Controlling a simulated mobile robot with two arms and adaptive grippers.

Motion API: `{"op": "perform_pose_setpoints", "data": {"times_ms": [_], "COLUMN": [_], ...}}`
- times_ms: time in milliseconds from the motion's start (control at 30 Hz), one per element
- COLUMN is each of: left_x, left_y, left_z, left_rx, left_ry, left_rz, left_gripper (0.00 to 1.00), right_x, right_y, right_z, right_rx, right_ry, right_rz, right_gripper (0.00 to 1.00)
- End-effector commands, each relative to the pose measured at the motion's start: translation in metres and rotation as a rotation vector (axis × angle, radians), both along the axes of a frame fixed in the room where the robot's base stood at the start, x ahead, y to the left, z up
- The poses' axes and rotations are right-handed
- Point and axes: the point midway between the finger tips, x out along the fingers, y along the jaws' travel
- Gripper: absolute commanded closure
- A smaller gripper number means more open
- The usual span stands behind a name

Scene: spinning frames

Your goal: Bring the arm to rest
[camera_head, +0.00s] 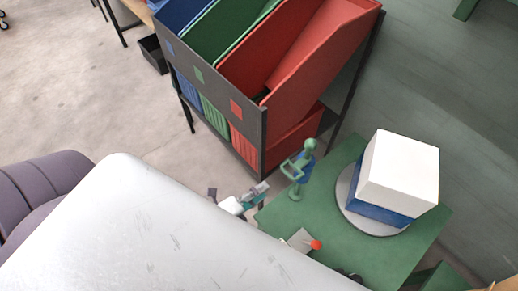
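A large white rounded link, which looks like part of my own arm, fills the lower left and hides much of what lies behind it. My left gripper (256,194) seems to be the small white and grey parts showing past its edge, beside the green table's left corner. Most of it is hidden, so I cannot tell whether it is open or shut, or whether it holds anything. My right gripper is not in view.
A green table (335,242) carries a white-and-blue box (399,172) on a round grey disc (347,188), a green stand (296,190) and a red knob (316,244). A rack (263,130) of blue, green and red bins stands behind.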

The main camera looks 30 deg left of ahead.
Motion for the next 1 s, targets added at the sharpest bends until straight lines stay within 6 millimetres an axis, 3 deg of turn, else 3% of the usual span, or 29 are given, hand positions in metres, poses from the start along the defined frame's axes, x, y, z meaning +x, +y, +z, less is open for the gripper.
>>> {"op": "perform_pose_setpoints", "data": {"times_ms": [300,367,433,567,667,800,900,1000], "left_x": [0.000,0.000,-0.003,-0.016,-0.042,-0.098,-0.149,-0.198], "left_y": [0.000,0.001,0.005,0.020,0.034,0.049,0.056,0.059], "left_z": [-0.001,-0.008,-0.028,-0.098,-0.169,-0.259,-0.309,-0.343], "left_rx": [-0.002,-0.015,-0.051,-0.186,-0.328,-0.515,-0.625,-0.707], "left_ry": [0.004,0.023,0.079,0.288,0.502,0.793,0.975,1.112], "left_rz": [0.002,0.012,0.042,0.170,0.330,0.610,0.835,1.052], "left_gripper": [0.63,0.63,0.63,0.63,0.63,0.63,0.63,0.63], "right_x": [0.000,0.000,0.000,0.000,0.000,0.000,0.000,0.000], "right_y": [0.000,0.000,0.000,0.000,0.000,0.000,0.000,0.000], "right_z": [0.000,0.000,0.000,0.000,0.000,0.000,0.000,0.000], "right_rx": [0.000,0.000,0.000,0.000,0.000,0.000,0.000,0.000], "right_ry": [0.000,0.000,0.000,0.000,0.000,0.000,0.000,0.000], "right_rz": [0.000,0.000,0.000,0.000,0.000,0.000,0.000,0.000], "right_gripper": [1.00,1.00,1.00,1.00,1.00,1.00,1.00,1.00]}}
